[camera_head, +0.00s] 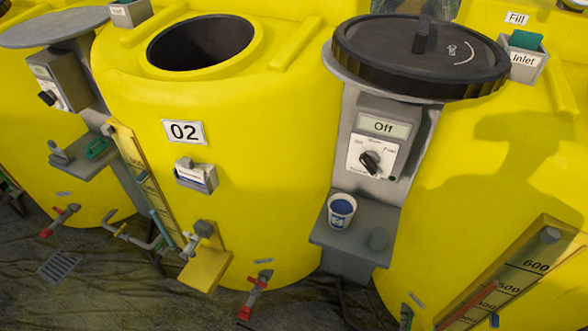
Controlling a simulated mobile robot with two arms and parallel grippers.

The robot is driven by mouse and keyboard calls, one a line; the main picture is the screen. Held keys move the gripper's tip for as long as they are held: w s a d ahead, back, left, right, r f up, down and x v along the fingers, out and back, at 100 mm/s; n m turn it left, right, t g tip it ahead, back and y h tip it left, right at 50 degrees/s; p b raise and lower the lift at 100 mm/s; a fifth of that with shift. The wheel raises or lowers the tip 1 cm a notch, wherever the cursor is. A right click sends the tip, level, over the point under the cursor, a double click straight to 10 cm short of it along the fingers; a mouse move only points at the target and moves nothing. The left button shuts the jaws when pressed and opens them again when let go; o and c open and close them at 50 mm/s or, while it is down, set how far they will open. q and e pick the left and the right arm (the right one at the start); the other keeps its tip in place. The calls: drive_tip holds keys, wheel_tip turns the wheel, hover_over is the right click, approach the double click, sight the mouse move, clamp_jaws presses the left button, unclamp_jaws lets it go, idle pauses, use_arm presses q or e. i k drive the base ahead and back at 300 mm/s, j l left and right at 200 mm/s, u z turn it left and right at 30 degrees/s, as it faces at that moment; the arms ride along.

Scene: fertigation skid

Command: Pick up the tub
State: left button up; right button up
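A small white tub (341,213) with blue contents or a blue inside and a blue label stands upright on a grey shelf (345,238). The shelf is below the control box marked "Off", between two yellow tanks. Neither of my grippers is in view, and nothing is touching the tub.
The yellow tank "02" (255,130) has an open top. A large black lid (420,60) lies on a round plate above the control box (378,135) and overhangs it. Another yellow tank (490,170) bounds the shelf on the right. A red-handled valve (252,300) sticks out low at the front.

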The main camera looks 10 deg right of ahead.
sight(342, 207)
drive_tip(key=j+z, duration=0.15)
drive_tip(key=z, duration=0.3)
drive_tip(key=i+j+z, duration=0.1)
drive_tip(key=z, duration=0.35)
